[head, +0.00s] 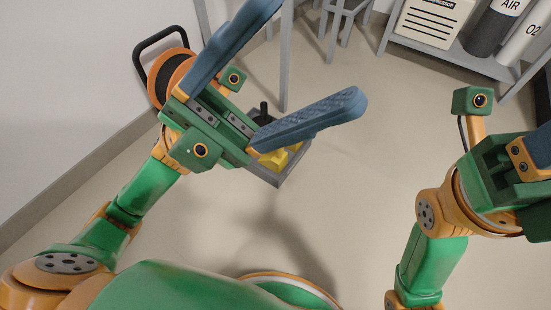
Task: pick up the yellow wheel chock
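A yellow object (276,161), likely the wheel chock, sits in a grey open tray (265,181) on the floor. My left gripper hides much of both, so the chock's full shape does not show. My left gripper (312,52) is open, its two blue fingers spread wide with nothing between them. It is raised above the floor, and its lower finger overlaps the tray in the picture. My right gripper (532,160) is at the right edge, mostly cut off, so its opening cannot be judged.
A reel (163,72) with a black handle stands by the left wall, partly behind my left gripper. A grey rack (440,49) at the top right bears a labelled box (432,22), an AIR cylinder (492,28) and an O2 cylinder (522,40). The middle floor is clear.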

